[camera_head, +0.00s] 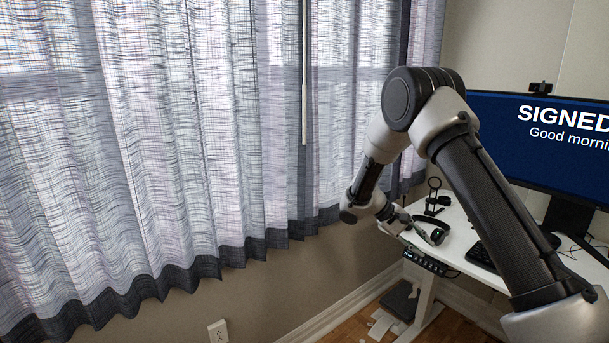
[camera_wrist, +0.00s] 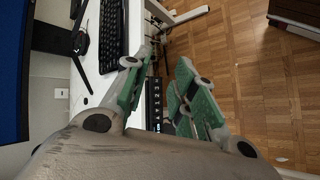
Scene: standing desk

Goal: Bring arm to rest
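My arm (camera_head: 485,195) rises from the lower right of the head view, bends at the elbow and comes down to the left edge of the white desk. My gripper shows small at its end in the head view (camera_head: 397,220), partly hidden by the wrist. In the wrist view my gripper (camera_wrist: 163,72) has two green-padded fingers standing apart with nothing between them. A dark control panel of the desk (camera_wrist: 153,103) shows behind the gap between the fingers.
Curtains (camera_head: 170,130) hang at left. The wooden floor (camera_wrist: 245,70) is open beside the desk in the wrist view.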

